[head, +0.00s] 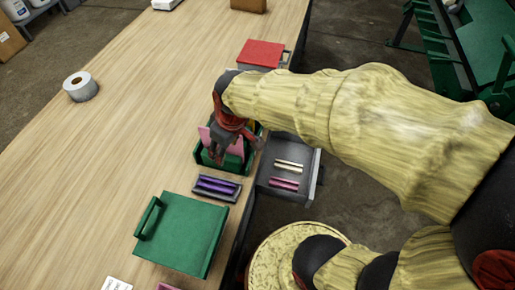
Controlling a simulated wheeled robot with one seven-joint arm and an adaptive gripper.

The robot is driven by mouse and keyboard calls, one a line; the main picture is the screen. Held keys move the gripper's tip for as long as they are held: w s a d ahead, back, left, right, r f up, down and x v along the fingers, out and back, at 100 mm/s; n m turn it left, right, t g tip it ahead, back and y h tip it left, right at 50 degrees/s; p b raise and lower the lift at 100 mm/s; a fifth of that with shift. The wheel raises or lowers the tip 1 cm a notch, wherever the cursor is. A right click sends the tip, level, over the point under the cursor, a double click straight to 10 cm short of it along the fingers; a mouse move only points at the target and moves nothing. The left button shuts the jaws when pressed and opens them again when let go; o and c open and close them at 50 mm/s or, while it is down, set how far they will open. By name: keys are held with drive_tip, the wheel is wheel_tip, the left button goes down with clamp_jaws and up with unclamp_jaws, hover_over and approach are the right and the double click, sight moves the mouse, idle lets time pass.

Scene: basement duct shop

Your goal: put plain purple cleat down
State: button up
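A dark tray (230,200) near the right edge of the wooden table holds purple strips (216,186). I cannot tell how many there are or which is the plain cleat. My gripper (222,158) points down over a green open bin (202,159) just behind that tray. Its fingertips are small and partly hidden, so I cannot tell whether they are open or what they hold. A pink piece (205,136) shows beside the fingers at the bin.
An open grey drawer (303,172) at the table's edge holds cream strips (289,165) and pink strips (284,184). A green handled box (182,234) is in front of the tray. A red box (261,54) stands behind. A tape roll (80,87) lies left; the table's middle is clear.

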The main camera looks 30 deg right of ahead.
drive_tip(key=s+d+r+m+t, duration=0.2)
drive_tip(key=s+d+r+m, duration=0.2)
drive_tip(key=s+r, duration=0.6)
drive_tip(key=shift+s+d+r+m+t+h, duration=0.3)
drive_tip(key=shift+s+m+h, duration=0.1)
drive_tip(key=shift+s+m, duration=0.25)
